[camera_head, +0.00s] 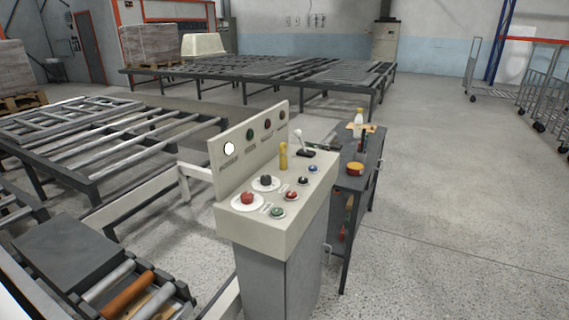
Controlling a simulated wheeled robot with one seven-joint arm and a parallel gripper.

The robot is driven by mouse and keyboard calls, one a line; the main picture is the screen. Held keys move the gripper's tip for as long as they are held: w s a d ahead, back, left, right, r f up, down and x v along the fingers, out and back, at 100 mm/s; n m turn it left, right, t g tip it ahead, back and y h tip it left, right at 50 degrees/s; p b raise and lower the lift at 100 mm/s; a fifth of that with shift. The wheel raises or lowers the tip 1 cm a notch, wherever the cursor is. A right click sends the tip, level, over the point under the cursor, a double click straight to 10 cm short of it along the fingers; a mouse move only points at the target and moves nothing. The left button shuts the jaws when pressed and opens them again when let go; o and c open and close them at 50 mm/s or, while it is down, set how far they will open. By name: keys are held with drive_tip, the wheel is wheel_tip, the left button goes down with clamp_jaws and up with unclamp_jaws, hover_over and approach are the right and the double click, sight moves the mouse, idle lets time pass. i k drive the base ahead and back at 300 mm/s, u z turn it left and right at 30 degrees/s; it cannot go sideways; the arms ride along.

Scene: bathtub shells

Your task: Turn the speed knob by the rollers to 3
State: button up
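A beige control console (310,205) stands in the middle of the view. Its sloped top carries two knobs on round white dials: a red knob (247,198) near the front left corner and a black knob (266,181) just behind it. The dial marks are too small to read, so I cannot tell which is the speed knob or where either points. The red one is closer to the rollers (130,291) at the lower left, which are grey with one orange-brown. My gripper is not in view.
Green (278,212), red (292,196), black (303,181) and blue (313,169) buttons line the console's right side. A yellow upright piece (283,158) and a white-knobbed lever (299,138) stand behind. A dark cart (362,175) adjoins the console.

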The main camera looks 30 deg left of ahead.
sight(266, 179)
drive_tip(key=u, duration=0.35)
drive_tip(key=i, duration=1.1)
drive_tip(key=u, duration=0.75)
drive_tip(key=i, duration=0.4)
drive_tip(key=u, duration=0.25)
